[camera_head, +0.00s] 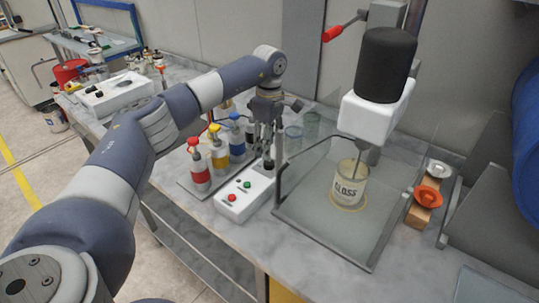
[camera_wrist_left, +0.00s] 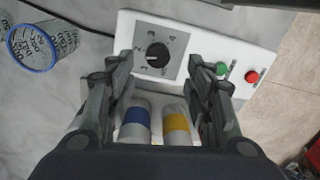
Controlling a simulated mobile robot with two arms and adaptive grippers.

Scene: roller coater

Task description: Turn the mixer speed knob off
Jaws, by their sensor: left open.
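The white control box (camera_head: 245,198) stands on the bench in front of the mixer. In the left wrist view its black speed knob (camera_wrist_left: 157,56) sits on a grey dial plate (camera_wrist_left: 160,42) with numbers around it; the knob's exact setting is too small to tell. A green button (camera_wrist_left: 222,68) and a red button (camera_wrist_left: 252,76) are beside the dial. My left gripper (camera_head: 267,145) points down over the box's far end, hiding the knob in the head view. Its fingers (camera_wrist_left: 163,72) are open, apart on either side of the knob, and hold nothing. My right gripper is not in view.
Red, yellow and blue-capped bottles (camera_head: 219,155) stand in a rack close left of the box. The mixer (camera_head: 375,112) stands over a jar marked GLOSS (camera_head: 350,187) inside a clear guard (camera_head: 300,205). A blue-rimmed cup (camera_wrist_left: 36,46) is beyond the box.

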